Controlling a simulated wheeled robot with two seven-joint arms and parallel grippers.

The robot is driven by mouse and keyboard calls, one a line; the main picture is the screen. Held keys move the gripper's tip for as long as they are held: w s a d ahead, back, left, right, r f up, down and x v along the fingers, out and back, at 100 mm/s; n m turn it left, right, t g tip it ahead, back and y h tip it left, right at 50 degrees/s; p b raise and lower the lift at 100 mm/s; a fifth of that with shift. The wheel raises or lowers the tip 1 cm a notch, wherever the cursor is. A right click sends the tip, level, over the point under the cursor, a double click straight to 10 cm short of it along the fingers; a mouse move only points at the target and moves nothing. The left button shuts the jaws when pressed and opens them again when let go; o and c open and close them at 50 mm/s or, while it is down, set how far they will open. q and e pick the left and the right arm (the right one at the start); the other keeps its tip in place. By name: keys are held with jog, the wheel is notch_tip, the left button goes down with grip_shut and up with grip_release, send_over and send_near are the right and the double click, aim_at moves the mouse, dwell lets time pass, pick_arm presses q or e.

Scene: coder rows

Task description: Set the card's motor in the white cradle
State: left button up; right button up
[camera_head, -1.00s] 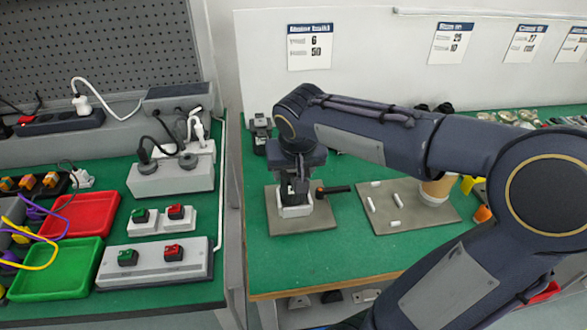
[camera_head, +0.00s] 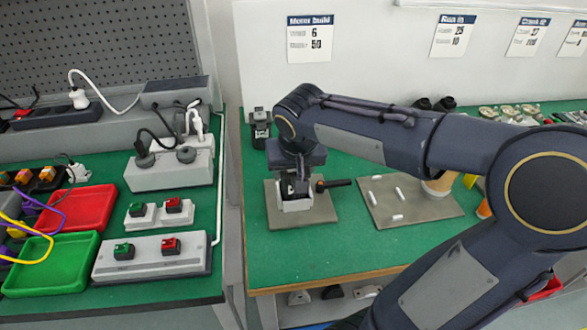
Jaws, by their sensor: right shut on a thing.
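The white cradle (camera_head: 297,205) stands on a grey mat (camera_head: 324,212) on the green bench, right of the gap. My right gripper (camera_head: 294,188) points down over it and is shut on a dark motor (camera_head: 291,189). The motor is at the cradle's opening, between its white walls; whether it touches the bottom is hidden. My left gripper is out of view. The "Motor build" card (camera_head: 309,38) hangs on the wall behind, with the figures 6 and 50.
A black tool with an orange end (camera_head: 336,184) lies close right of the cradle. A dark device (camera_head: 258,128) stands at the back left. The bench front is clear.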

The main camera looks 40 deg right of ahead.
jog(key=shift+f, duration=0.2)
dwell(0.5)
jog(key=o, duration=1.1)
jog(key=shift+p+v, duration=0.65)
jog(key=shift+v, duration=3.25)
jog(key=shift+s, duration=0.1)
